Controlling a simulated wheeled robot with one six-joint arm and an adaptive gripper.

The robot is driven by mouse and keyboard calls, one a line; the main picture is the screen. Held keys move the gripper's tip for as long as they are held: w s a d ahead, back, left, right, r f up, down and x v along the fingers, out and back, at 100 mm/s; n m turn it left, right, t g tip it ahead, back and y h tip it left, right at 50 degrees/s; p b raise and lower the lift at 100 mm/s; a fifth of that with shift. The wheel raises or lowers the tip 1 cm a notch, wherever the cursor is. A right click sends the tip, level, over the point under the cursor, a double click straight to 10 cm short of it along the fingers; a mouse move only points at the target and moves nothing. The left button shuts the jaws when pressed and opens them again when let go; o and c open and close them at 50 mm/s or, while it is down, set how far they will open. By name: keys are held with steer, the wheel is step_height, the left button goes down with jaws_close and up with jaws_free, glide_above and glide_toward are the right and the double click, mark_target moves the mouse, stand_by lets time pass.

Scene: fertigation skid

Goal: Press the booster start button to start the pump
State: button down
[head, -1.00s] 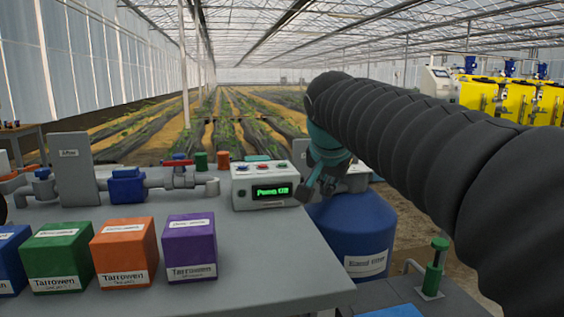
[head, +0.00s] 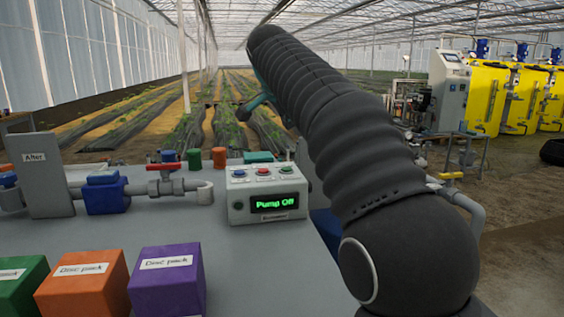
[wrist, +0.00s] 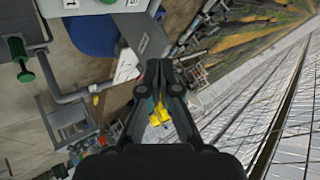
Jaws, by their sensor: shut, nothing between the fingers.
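The white control box (head: 265,195) stands on the grey bench in the head view. Its green display (head: 275,202) reads "Pump Off". Blue (head: 239,172), red (head: 264,171) and green (head: 287,169) buttons sit in a row on its top; the labels under them are too small to read. My gripper (wrist: 163,62) is shut and empty in the wrist view. In the head view my arm rises to the right of the box, and its end is up above and beyond the box, mostly hidden by the arm. The gripper touches none of the buttons.
On the grey bench (head: 225,270), purple (head: 168,285) and orange (head: 85,290) disc packs stand at the front left. A pipe with a red-handled valve (head: 165,168) lies left of the box. A blue drum (wrist: 92,35) stands beside the bench. Yellow tanks (head: 490,95) are far right.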

steer(key=b, duration=0.3)
glide_above(287, 169)
step_height(287, 169, down, 8)
steer(key=shift+r, duration=0.25)
steer(key=shift+s+f+b, duration=0.1)
steer(key=shift+f+b, duration=0.4)
steer(key=shift+f, duration=0.1)
steer(key=shift+f, duration=0.1)
stand_by(1.1)
steer(key=shift+f+b, duration=0.35)
steer(key=shift+f+b, duration=0.35)
steer(key=shift+f, duration=0.05)
stand_by(0.7)
steer(key=shift+r, duration=0.1)
steer(key=shift+r+p, duration=0.75)
